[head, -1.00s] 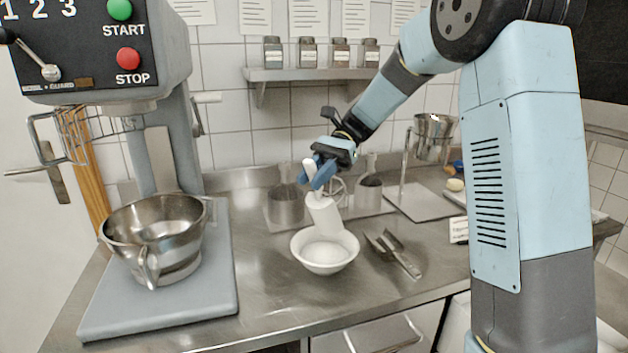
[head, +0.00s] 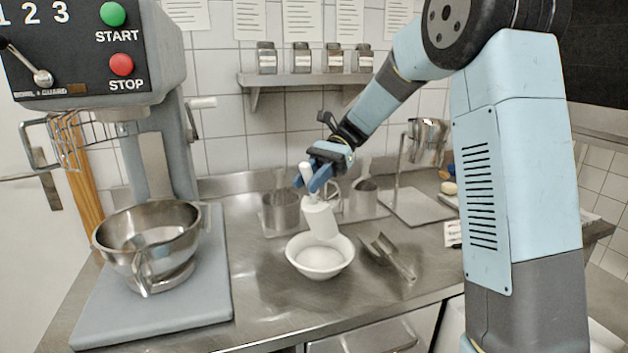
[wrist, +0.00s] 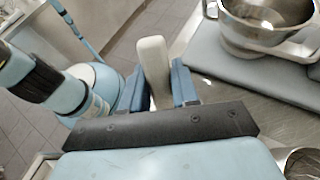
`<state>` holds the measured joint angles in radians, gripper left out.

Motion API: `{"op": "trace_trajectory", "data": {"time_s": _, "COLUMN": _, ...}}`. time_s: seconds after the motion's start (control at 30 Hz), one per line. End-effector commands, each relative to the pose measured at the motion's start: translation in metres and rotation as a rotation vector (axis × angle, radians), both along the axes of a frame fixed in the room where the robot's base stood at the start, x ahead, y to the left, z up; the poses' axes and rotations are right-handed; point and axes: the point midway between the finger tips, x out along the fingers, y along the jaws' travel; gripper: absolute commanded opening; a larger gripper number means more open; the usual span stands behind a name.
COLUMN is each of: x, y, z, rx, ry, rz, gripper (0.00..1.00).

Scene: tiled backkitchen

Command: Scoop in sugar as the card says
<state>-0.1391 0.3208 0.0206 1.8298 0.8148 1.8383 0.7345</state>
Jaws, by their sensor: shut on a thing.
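My gripper (head: 317,178) is shut on the handle of a white scoop (head: 320,220). In the wrist view the pale handle (wrist: 154,70) stands between my two blue fingers. The scoop hangs tilted over a white bowl (head: 346,262) of white, sugar-like contents, its lower edge at or just above them. I cannot tell whether it touches. A steel mixing bowl (head: 118,240) sits on the mixer at left, with some pale contents visible inside. A small printed card (head: 453,233) stands at right; its text is too small to read.
A metal scoop (head: 385,255) lies right of the white bowl. Steel canisters (head: 281,211) stand behind it. The mixer (head: 160,90) with START and STOP buttons rises at left. Spice jars line a wall shelf (head: 310,79). The counter front is clear.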

Motion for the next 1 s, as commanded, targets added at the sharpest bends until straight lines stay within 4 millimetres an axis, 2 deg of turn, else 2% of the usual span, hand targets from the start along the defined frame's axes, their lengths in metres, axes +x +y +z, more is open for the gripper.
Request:
{"op": "trace_trajectory", "data": {"time_s": 0.47, "x": 0.000, "y": 0.000, "z": 0.001, "rx": -0.003, "ry": -0.004, "rz": 0.000, "gripper": 0.00}}
{"op": "trace_trajectory", "data": {"time_s": 1.0, "x": -0.001, "y": 0.001, "z": 0.041, "rx": -0.284, "ry": -0.332, "rz": 0.003, "gripper": 0.00}}
